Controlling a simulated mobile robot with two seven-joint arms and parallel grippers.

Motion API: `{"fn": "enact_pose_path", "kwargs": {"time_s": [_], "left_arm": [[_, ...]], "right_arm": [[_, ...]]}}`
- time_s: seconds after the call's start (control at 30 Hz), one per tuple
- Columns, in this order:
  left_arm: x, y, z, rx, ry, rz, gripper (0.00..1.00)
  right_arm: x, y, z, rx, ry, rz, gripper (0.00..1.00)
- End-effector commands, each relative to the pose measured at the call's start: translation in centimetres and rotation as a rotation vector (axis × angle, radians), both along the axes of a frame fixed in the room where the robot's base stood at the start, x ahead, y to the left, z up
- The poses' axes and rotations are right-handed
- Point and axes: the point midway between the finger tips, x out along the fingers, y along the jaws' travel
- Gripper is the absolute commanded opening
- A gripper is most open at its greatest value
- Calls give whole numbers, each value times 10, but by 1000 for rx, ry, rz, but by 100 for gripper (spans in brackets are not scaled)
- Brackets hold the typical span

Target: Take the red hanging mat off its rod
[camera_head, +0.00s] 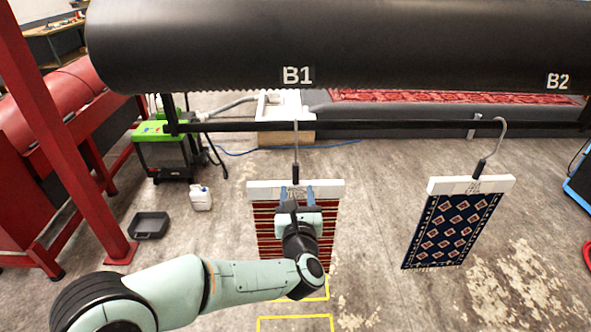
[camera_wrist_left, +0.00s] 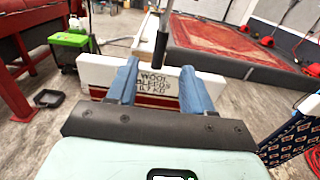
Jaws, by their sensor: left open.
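The red striped mat (camera_head: 265,222) hangs from the black rod (camera_head: 380,125) under the B1 label, by a hook with a dark grip (camera_head: 295,172) and a white top bar (camera_head: 262,190). My left gripper (camera_head: 298,192) is open in front of the white bar. In the left wrist view, the blue fingers (camera_wrist_left: 158,80) stand apart, with the bar's printed label and the dark hook grip (camera_wrist_left: 162,45) showing between them. I cannot tell whether the fingers touch the bar. My arm hides the mat's lower middle. My right gripper is not in view.
A blue patterned mat (camera_head: 452,230) hangs from the rod at the right, under B2. A large black roller (camera_head: 400,45) spans above. A green machine (camera_head: 165,150), a white jug (camera_head: 201,197) and a black tray (camera_head: 149,226) stand at the left, near a red post (camera_head: 75,130).

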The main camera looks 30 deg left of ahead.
Motion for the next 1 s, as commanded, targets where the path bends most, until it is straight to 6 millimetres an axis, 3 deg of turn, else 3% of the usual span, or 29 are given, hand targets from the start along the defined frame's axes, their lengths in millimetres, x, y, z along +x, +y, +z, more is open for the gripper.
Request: {"fn": "enact_pose_path", "kwargs": {"time_s": [0.47,1.0], "left_arm": [[34,21,2,2,2,1,51],[67,42,-2,1,2,1,51]], "right_arm": [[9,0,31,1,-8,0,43],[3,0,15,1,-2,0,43]]}}
